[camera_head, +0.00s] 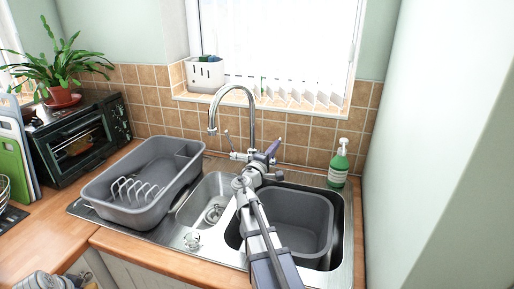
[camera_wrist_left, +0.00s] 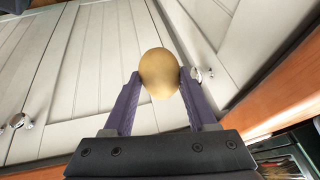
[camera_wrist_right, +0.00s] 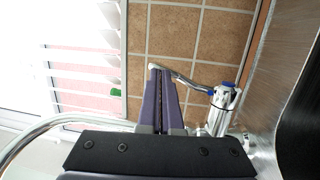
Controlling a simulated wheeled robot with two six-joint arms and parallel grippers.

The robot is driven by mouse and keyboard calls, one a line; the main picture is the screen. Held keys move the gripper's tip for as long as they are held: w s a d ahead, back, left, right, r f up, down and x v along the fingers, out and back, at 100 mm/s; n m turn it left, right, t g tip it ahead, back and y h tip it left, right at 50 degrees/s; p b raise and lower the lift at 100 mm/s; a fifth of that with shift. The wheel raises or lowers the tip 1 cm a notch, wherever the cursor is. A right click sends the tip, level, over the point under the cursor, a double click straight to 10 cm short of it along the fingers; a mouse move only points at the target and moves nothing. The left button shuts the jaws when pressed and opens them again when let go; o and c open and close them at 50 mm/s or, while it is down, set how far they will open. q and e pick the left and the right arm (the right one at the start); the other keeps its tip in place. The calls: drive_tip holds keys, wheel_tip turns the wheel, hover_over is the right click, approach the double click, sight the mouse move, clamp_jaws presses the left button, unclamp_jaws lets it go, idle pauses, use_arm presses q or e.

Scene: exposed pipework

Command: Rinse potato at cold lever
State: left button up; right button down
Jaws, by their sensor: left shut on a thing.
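The tan, round potato (camera_wrist_left: 159,73) is between the purple fingers of my left gripper (camera_wrist_left: 158,80), which is shut on it in front of white cupboard doors. Neither potato nor left gripper is clear in the head view. The chrome tap (camera_head: 236,95) has a high curved spout over the sink. My right gripper (camera_head: 272,148) is at the tap's right side. In the right wrist view its fingers (camera_wrist_right: 160,75) are together, with their tips at the end of a chrome lever (camera_wrist_right: 190,82) with blue marks. I cannot tell whether they touch it.
The right basin holds a grey tub (camera_head: 290,225); the small left basin (camera_head: 208,200) looks empty. A grey dish rack (camera_head: 145,185) stands on the drainer. A green soap bottle (camera_head: 340,165) stands at the right, near the wall. A toaster oven (camera_head: 80,140) is at the left.

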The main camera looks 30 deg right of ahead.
use_arm(q)
drive_tip(key=shift+a+r+p, duration=0.3)
drive_tip(key=shift+a, duration=0.2)
use_arm(e)
drive_tip(key=r+v, duration=0.1)
drive_tip(key=v, duration=1.3)
drive_tip(key=shift+r, duration=0.7)
drive_tip(key=shift+a, duration=0.1)
